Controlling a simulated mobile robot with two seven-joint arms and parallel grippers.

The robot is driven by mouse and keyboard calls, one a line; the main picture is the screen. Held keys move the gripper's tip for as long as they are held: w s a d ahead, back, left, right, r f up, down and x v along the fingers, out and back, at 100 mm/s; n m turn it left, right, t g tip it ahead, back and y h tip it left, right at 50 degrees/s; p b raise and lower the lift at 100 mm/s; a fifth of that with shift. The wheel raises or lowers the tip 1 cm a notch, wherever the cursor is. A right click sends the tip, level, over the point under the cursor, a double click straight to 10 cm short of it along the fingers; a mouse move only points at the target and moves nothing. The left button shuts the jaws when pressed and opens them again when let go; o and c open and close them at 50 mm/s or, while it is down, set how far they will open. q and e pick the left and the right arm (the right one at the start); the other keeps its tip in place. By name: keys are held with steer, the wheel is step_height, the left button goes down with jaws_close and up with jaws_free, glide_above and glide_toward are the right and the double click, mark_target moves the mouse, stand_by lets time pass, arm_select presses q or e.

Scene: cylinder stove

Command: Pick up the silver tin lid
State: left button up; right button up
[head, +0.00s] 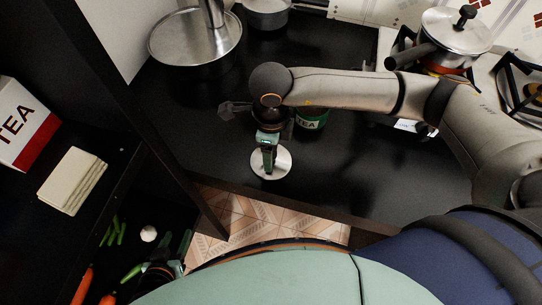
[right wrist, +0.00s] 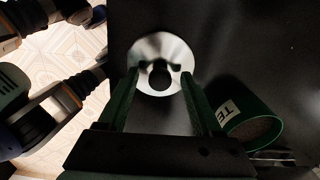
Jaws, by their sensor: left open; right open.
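The silver tin lid (head: 284,164) lies flat on the black counter near its front edge. It is a round shiny disc, partly hidden in the head view by my right gripper (head: 268,160), which points down over it. In the right wrist view the lid (right wrist: 158,48) shows between and beyond the fingertips of my open right gripper (right wrist: 159,74), with a dark round spot at its near side. I cannot tell whether the fingers touch it. My left gripper (head: 160,258) is open and low at the lower left, by the vegetables.
A green TEA tin (head: 311,121) stands close behind the lid; it also shows in the right wrist view (right wrist: 262,128). A steel pan (head: 195,38) is at the back left. A lidded pot (head: 455,35) sits on the stove. A dark shelf with a TEA box (head: 22,128) is at left.

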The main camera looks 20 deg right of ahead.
steer(key=shift+f, duration=0.35)
steer(key=shift+c, duration=0.4)
jaws_close()
